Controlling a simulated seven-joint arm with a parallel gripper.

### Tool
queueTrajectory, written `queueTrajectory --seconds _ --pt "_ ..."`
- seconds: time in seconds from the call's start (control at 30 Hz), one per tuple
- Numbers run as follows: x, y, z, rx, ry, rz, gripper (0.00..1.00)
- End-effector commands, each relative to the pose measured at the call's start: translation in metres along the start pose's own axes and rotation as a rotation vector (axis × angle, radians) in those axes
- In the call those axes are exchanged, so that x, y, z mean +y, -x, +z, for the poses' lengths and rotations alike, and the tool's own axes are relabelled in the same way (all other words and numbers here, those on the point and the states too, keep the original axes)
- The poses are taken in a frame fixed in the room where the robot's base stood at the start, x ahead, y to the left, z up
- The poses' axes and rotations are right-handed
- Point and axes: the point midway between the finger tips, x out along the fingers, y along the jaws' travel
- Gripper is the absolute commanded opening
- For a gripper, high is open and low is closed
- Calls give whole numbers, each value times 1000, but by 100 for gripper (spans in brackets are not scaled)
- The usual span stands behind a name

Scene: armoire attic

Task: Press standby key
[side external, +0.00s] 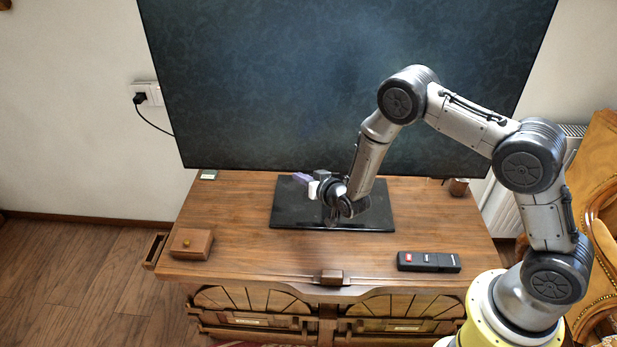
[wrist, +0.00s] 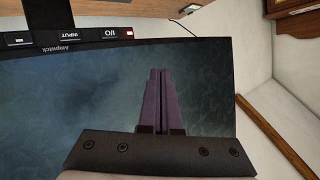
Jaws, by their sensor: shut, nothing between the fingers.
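The large dark television (side external: 340,80) stands on the wooden cabinet. In the wrist view its lower edge carries a row of dark keys: one with a bar symbol (wrist: 18,40), one marked INPUT (wrist: 70,37) and one marked I/O (wrist: 112,33). A small red light (wrist: 130,32) sits beside the I/O key. No key is labelled standby. My gripper (side external: 299,176) is low in front of the screen, above the television's black base. In the wrist view its purple fingers (wrist: 161,71) are shut and empty, apart from the keys in the picture.
A black remote (side external: 428,262) with a red key lies at the cabinet top's front right. A brown box (side external: 191,243) sits at the front left, and a small cup (side external: 458,187) at the back right. The black base (side external: 290,215) lies under my gripper. The cabinet top's left middle is clear.

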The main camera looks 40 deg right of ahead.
Motion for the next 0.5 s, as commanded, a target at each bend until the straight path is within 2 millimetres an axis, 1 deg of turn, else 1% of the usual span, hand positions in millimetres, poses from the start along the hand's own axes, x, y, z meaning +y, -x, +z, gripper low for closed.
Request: queueTrajectory --seconds 0.03,0.1,0.2,0.33,0.5 --pt "5 0 20 -30 8 9 0" --pt "12 1 41 -64 17 18 0" --pt "18 3 62 -100 27 28 0" --pt "22 5 78 -125 35 34 0" --pt "22 6 82 -132 38 33 0"
